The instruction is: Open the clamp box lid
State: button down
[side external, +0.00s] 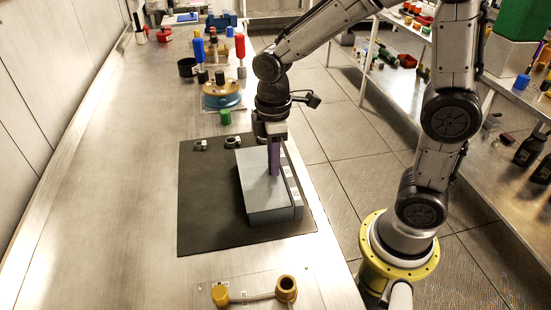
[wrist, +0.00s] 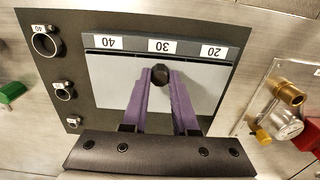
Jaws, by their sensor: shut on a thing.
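The grey clamp box (side external: 262,205) sits on a dark mat, with labels 40, 30 and 20 along one edge in the wrist view. Its flat lid (wrist: 205,85) looks closed in both views. A small black knob (wrist: 160,73) stands on the lid near the labelled edge, by the 30 label. My gripper (side external: 274,172) points down onto the lid with its purple fingers. In the wrist view my gripper (wrist: 160,80) is shut on the knob, a fingertip on each side. The fingers hide the knob in the side view.
Metal ring clamps (wrist: 46,42) lie on the dark mat (side external: 205,215) beside the box. A clear plate with a yellow cap and brass fitting (side external: 286,288) lies in front. A blue round device (side external: 222,97) and a green cap (side external: 225,117) stand behind.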

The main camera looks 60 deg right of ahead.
jog(key=w+a, duration=0.5)
jog(key=w, duration=0.1)
jog(key=shift+a, duration=0.4)
jog(key=shift+r, duration=0.1)
jog(key=c, duration=0.7)
grip_release()
jog(key=shift+s, duration=0.1)
notch_tip(320, 180, up, 14)
jog(key=shift+f, duration=0.15)
